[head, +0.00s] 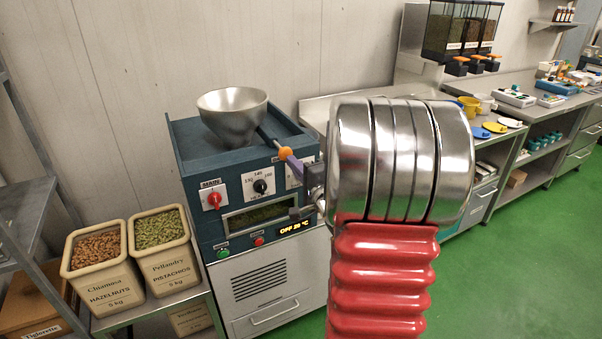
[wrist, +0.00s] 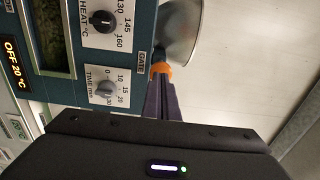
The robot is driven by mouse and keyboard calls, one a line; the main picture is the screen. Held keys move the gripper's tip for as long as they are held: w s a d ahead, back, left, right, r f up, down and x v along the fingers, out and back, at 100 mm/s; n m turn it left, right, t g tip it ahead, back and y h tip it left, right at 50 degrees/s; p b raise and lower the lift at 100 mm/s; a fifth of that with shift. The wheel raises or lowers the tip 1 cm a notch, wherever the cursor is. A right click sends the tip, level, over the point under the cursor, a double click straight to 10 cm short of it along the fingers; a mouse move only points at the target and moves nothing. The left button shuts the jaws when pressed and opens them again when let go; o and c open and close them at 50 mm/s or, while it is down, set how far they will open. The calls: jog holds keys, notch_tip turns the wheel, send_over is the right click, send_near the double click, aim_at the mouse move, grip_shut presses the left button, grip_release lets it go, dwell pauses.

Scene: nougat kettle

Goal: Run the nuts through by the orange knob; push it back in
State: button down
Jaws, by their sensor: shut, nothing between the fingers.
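The orange knob (head: 285,153) sits on the end of a rod at the top front of the blue kettle machine (head: 185,140), below the steel hopper bowl (head: 232,112). Some rod shows between the knob and the machine. In the wrist view the knob (wrist: 160,69) is beside the GATE label (wrist: 142,62), with the hopper (wrist: 182,30) behind. My gripper (wrist: 160,80) is shut and empty, its purple-grey fingertips right at the knob's outer face. It also shows in the head view (head: 291,160). I cannot tell if they touch. The hopper's inside is mostly hidden.
The panel has a red MAIN knob (head: 214,199), a heat dial (head: 260,186), and a display (head: 295,228) reading OFF 20 °C. Bins of hazelnuts (head: 97,249) and pistachios (head: 160,231) stand at the left. A bench with cups (head: 470,105) stands right. My arm hides part of it.

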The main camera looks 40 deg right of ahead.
aim_at(283, 151)
jog(key=shift+x, duration=0.9)
jog(key=x, duration=0.5)
jog(key=shift+w, duration=0.15)
jog(key=shift+w+d, duration=0.15)
jog(key=shift+w, duration=0.15)
jog(key=shift+r, duration=0.15)
